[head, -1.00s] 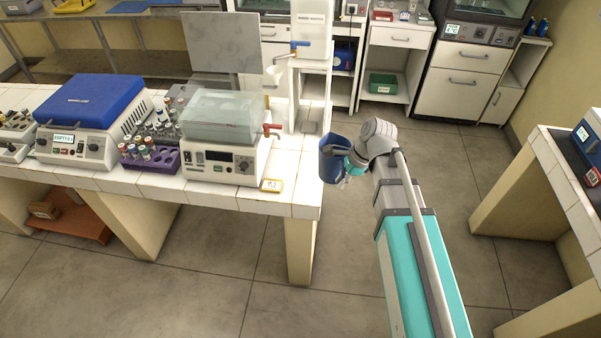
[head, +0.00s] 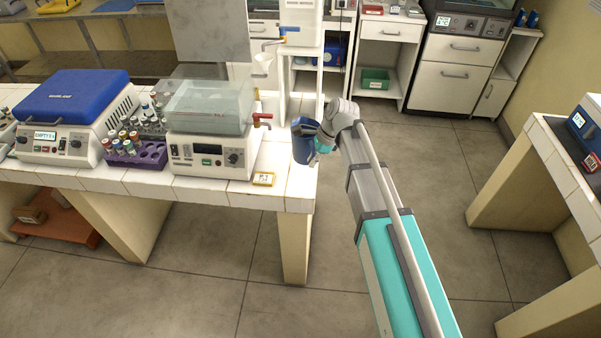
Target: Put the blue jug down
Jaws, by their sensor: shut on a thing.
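The blue jug (head: 303,142) is in the head view, at the right end of the white tiled bench (head: 225,190). My gripper (head: 322,143) is shut on the jug from its right side and partly hidden by my own wrist. The jug overlaps the bench's right edge in the picture. I cannot tell whether its base touches the tiles or hangs above them. The jug looks roughly upright with a slight tilt.
A water bath (head: 210,150) with a red tap (head: 262,120) stands left of the jug. A small yellow-framed tag (head: 263,179) lies near the bench's front edge. A purple tube rack (head: 135,155) and a blue-lidded machine (head: 70,115) stand further left. A white tank (head: 300,22) with a blue-handled tap is behind.

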